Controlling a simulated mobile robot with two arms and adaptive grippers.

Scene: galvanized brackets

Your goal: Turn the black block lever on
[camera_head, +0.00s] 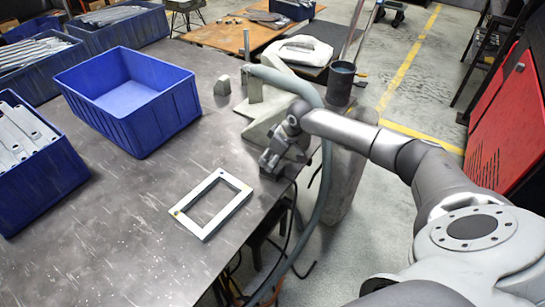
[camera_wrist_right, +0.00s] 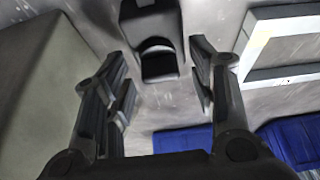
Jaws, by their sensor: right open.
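The black block (camera_wrist_right: 152,25) is at the top centre of the right wrist view, on the grey metal table. A dark part with a curved lighter edge, which looks like its lever (camera_wrist_right: 159,62), lies between the fingertips of my right gripper (camera_wrist_right: 158,58). The fingers are spread, with a gap on each side of it, and no contact is clear. In the head view my right gripper (camera_head: 272,160) is low over the table's right edge; I cannot make out the block there, apparently hidden by the gripper. My left gripper is not in view.
A pale rectangular frame (camera_head: 182,215) lies on the table (camera_head: 110,235) beside the gripper. A beige fixture (camera_head: 262,128) and a grey-green hose (camera_head: 325,165) are close by. A blue bin (camera_head: 165,120) stands farther left; the table between is mostly clear.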

